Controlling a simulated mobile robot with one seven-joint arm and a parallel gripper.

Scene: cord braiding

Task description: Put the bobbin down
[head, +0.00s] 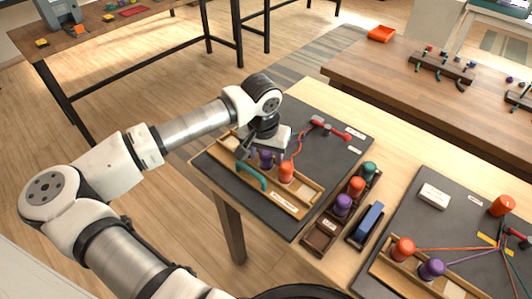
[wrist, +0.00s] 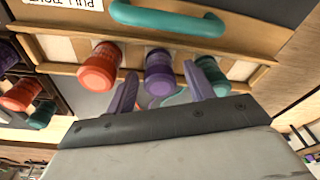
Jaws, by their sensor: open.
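A purple bobbin (head: 266,159) stands in the wooden rack (head: 303,210) on the dark board (head: 330,150). In the wrist view the purple bobbin (wrist: 158,74) is between the two fingers of my gripper (wrist: 160,80), with a visible gap on each side. My gripper (head: 261,149) is open over the rack in the head view and partly hides this bobbin. An orange bobbin (head: 287,172) stands beside it in the same rack, to the left in the wrist view (wrist: 99,66). A red cord (head: 298,145) runs from the orange bobbin's side to a red clamp-like piece (head: 330,128).
A teal handle (head: 251,176) is on the rack's front side, close to my gripper. A dark wooden tray (head: 320,240) to the right holds teal, orange and purple bobbins. A blue block (head: 369,220) lies beside it. A second board (head: 455,215) is farther right.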

